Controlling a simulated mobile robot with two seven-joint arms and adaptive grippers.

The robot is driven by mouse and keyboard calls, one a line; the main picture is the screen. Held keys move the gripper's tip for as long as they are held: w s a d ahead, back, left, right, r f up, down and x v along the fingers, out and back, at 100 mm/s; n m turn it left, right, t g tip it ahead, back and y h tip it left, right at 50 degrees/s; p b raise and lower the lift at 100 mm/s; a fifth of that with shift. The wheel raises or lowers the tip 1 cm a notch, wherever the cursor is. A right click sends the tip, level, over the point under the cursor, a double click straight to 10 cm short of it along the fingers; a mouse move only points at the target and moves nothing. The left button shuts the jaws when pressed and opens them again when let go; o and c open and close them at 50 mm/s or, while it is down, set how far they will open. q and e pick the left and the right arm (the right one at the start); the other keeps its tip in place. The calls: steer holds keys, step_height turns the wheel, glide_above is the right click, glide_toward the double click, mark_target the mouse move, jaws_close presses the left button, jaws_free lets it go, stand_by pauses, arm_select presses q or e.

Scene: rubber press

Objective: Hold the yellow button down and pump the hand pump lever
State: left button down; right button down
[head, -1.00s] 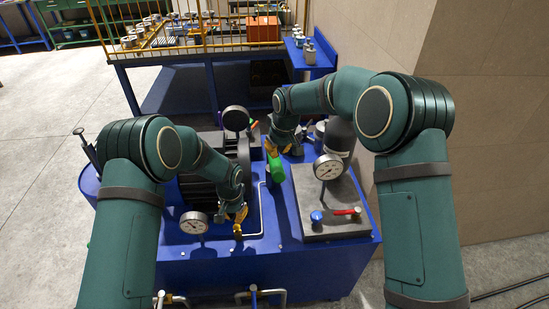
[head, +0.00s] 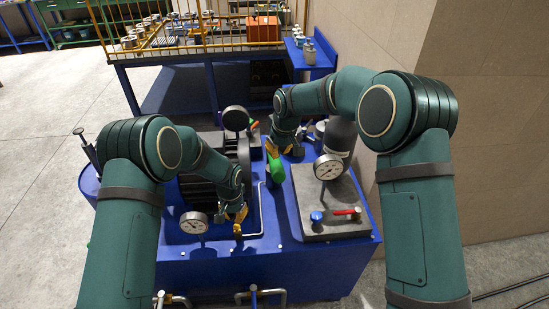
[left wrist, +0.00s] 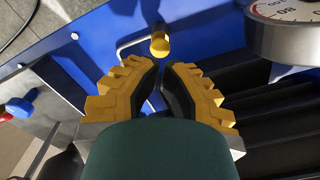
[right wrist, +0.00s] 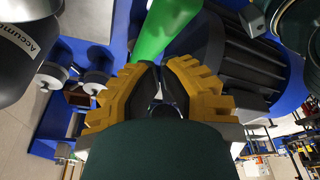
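The yellow button (left wrist: 160,45) stands on the blue machine, just beyond the fingertips of my left gripper (left wrist: 160,66); I see a small gap in the left wrist view, but cannot tell whether they touch. In the head view this gripper (head: 239,216) is at the machine's front, beside the button (head: 237,229). Its tips are together with nothing between them. A green handle (head: 275,170), apparently the pump lever, rises mid-machine. My right gripper (head: 279,150) is at its far side, tips together and empty. The handle (right wrist: 165,28) passes just beyond these tips (right wrist: 159,66); contact is unclear.
A pressure gauge (head: 194,223) stands left of my left gripper, and another gauge (head: 328,167) on the grey block at right. That block bears a blue knob (head: 317,216) and a red handle (head: 346,211). A dark motor and a cylinder (head: 339,136) crowd the machine top.

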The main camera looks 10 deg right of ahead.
mark_target(236, 226)
arm_select(q)
steer(key=shift+f, duration=3)
stand_by(0.5)
steer(key=shift+s, duration=0.1)
arm_select(e)
steer(key=shift+s+d+f+x, duration=0.45)
steer(key=shift+s+d+x, duration=0.75)
steer(key=shift+x, duration=6.15)
steer(key=shift+w+a+r+v, duration=0.15)
steer(key=shift+w+a+v, duration=0.25)
steer(key=shift+v, duration=2.05)
steer(key=shift+w+a+r+v, duration=0.1)
steer(key=shift+w+a+v, duration=0.3)
steer(key=shift+v, duration=2.1)
steer(key=shift+w+a+r+v, duration=0.15)
steer(key=shift+w+a+v, duration=0.25)
steer(key=shift+v, duration=2.05)
